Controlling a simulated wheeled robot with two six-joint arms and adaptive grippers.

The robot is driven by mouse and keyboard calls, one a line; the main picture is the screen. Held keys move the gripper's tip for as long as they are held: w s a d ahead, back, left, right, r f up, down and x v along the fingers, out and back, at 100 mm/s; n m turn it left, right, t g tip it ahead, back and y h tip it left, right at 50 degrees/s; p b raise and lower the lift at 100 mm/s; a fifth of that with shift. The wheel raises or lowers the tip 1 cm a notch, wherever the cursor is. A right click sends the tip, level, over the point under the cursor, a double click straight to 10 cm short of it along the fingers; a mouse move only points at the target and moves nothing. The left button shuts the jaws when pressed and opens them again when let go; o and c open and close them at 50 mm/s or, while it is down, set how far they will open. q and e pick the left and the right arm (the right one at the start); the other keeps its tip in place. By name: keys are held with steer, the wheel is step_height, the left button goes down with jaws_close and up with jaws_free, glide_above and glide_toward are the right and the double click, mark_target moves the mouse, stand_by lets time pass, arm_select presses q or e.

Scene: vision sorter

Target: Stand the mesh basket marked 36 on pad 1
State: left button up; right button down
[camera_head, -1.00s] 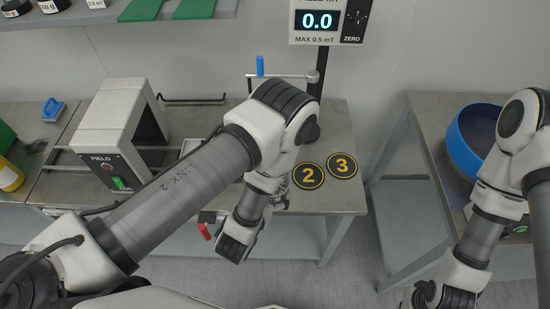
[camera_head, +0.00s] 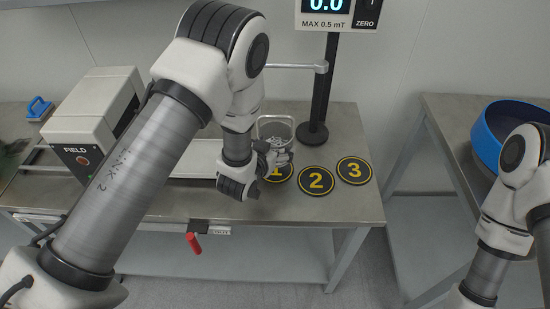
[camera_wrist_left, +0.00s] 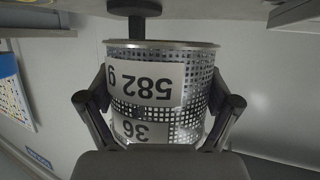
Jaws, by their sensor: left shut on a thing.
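The mesh basket (camera_head: 276,128) is a perforated metal cup with a bright rim; small grey pieces seem to be inside. In the left wrist view the basket (camera_wrist_left: 190,75) has labels reading 582 g and 36, upside down in the picture. My left gripper (camera_head: 277,157) is shut on it, with one finger on each side. Pad 1 (camera_head: 281,177) is a black disc with a yellow ring, partly hidden by my gripper. The basket appears above or behind pad 1; its base is hidden, so I cannot tell whether it touches anything. My right gripper is out of view.
Pad 2 (camera_head: 316,181) and pad 3 (camera_head: 354,170) lie bare to the right. A black post (camera_head: 323,90) carrying a display (camera_head: 338,14) stands close behind the basket. The FIELD machine (camera_head: 94,117) is at the left. A blue round bin (camera_head: 490,140) sits on the right table.

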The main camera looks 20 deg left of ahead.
arm_select(q)
step_height(320, 180, down, 3)
steer(key=shift+s+f+b, duration=0.1)
steer(key=shift+b, duration=1)
steer(key=shift+f, duration=0.1)
steer(key=shift+f, duration=0.1)
steer(key=shift+f, duration=0.1)
steer(key=shift+f+b, duration=0.25)
steer(key=shift+b, duration=0.1)
steer(key=shift+s, duration=0.1)
